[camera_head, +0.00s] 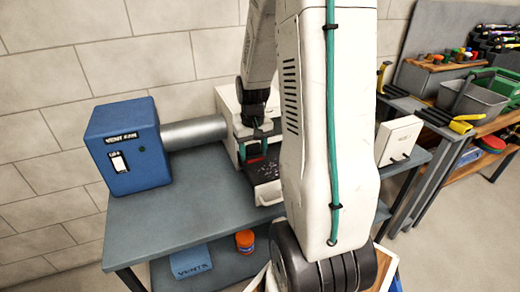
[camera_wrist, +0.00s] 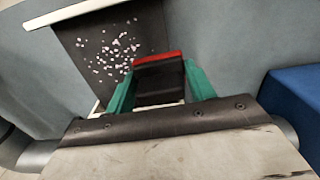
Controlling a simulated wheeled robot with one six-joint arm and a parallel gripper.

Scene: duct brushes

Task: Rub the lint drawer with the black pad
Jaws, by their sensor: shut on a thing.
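My gripper (camera_head: 254,152) (camera_wrist: 160,82) has green fingers and is shut on the black pad (camera_wrist: 160,92), which has a red edge (camera_wrist: 158,58). The lint drawer (camera_head: 266,171) is dark inside and pulled out of the white housing. In the wrist view the drawer (camera_wrist: 88,30) has many pale specks scattered on its floor, mostly beside and beyond the pad. The pad is over the drawer's inner part; I cannot tell whether it touches the floor. My arm hides part of the drawer's right side in the head view.
A blue fan box (camera_head: 126,148) stands at the left, joined by a grey duct (camera_head: 195,132) to the white housing (camera_head: 226,100). The grey bench (camera_head: 195,215) is clear in front.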

